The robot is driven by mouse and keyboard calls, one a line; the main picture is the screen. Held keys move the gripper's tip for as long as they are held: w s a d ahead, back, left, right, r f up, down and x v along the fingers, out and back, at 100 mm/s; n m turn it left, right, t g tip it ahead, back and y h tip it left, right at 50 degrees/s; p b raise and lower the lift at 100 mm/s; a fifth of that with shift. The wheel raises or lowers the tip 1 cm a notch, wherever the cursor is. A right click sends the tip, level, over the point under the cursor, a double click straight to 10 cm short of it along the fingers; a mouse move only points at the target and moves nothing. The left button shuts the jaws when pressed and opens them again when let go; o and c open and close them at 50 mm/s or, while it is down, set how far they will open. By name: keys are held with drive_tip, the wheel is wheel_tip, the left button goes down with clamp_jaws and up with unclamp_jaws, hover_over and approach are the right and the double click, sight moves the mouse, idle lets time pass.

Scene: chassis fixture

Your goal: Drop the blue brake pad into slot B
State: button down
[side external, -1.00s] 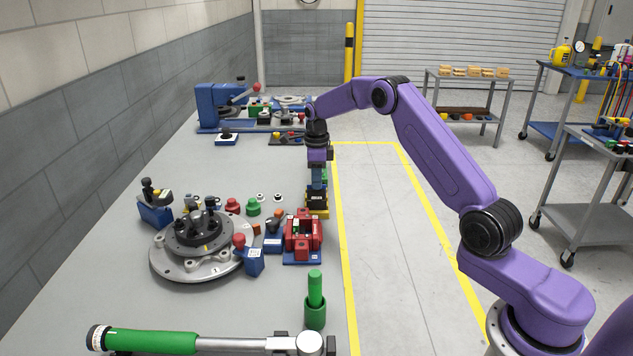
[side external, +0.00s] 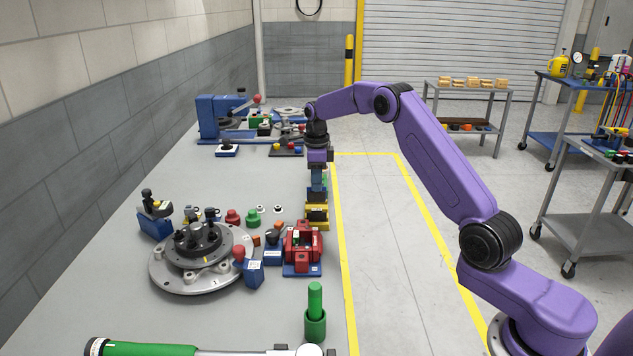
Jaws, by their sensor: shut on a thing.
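My gripper (side external: 317,181) points straight down at the far right edge of the grey bench. It is shut on a small blue piece (side external: 317,193), which I take for the blue brake pad; the fingers cover much of it. A yellow-and-black fixture (side external: 316,215) stands directly below the gripper. I cannot tell whether the pad touches it or hangs just above it. No slot lettering is readable at this size, so I cannot tell which place is slot B.
A red fixture on a blue base (side external: 303,243) stands nearer, just in front of the yellow one. A round grey turntable (side external: 199,279) with several blocks around it is at the left. A blue machine (side external: 215,118) is far back.

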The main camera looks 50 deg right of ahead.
drive_tip(key=s+a+r+m, duration=0.3)
drive_tip(key=s+a+m, duration=0.2)
drive_tip(key=a+m, duration=0.3)
drive_tip(key=s+a+r+m, duration=0.3)
drive_tip(key=s+a+m, duration=0.2)
drive_tip(key=m, duration=0.5)
drive_tip(key=shift+f, duration=2.5)
